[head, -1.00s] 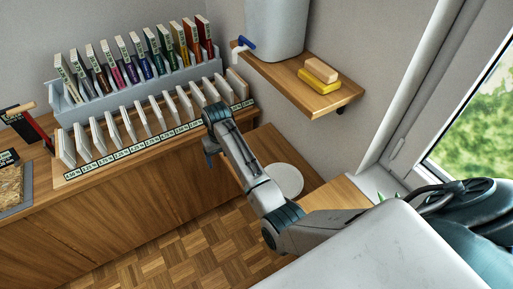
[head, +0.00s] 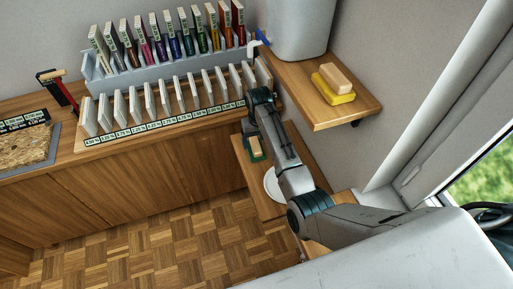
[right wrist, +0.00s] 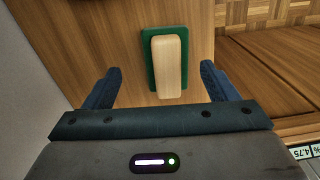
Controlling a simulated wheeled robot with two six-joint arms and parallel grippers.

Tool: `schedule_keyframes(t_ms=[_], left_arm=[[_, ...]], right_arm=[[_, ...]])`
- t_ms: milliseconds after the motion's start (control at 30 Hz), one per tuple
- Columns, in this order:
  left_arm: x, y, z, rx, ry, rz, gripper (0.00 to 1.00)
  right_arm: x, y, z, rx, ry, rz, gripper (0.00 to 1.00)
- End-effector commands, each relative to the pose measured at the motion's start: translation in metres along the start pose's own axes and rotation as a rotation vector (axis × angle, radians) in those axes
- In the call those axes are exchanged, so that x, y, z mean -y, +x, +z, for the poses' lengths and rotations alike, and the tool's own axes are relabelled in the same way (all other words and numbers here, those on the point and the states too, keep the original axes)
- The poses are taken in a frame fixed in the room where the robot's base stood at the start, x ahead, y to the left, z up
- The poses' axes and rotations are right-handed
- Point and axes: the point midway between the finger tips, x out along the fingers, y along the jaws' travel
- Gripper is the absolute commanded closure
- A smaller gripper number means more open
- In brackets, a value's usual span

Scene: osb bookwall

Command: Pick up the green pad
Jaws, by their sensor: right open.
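The green pad (right wrist: 148,78) lies flat on a low wooden surface with a pale wooden block (right wrist: 168,65) on top of it. In the head view, the green pad (head: 262,157) shows just below my right gripper (head: 252,137), beside the cabinet front. In the right wrist view, my right gripper (right wrist: 157,85) is open, with one blue finger on each side of the pad's near end. Nothing is held between the fingers. My left gripper is not in view.
A yellow pad (head: 336,97) with a wooden block (head: 336,79) sits on the wall shelf (head: 355,112) at right. Rows of books and white cards (head: 135,103) line the cabinet top.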

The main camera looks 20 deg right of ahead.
Motion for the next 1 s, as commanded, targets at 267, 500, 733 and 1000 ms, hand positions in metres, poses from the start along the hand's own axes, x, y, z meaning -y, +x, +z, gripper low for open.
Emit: schedule_keyframes(t_ms=[267, 500, 733, 1000], left_arm=[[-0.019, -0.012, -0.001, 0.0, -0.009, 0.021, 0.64], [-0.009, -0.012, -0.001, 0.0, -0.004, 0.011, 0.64], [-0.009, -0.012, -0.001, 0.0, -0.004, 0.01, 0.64], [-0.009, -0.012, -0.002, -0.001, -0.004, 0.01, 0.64]], right_arm=[[0.007, 0.033, -0.008, 0.004, 0.0, 0.0, 0.2], [0.007, 0.046, -0.009, -0.001, 0.0, -0.001, 0.2], [0.007, 0.045, -0.008, -0.001, 0.0, -0.001, 0.38], [0.007, 0.045, -0.009, -0.001, 0.0, -0.001, 0.69]])
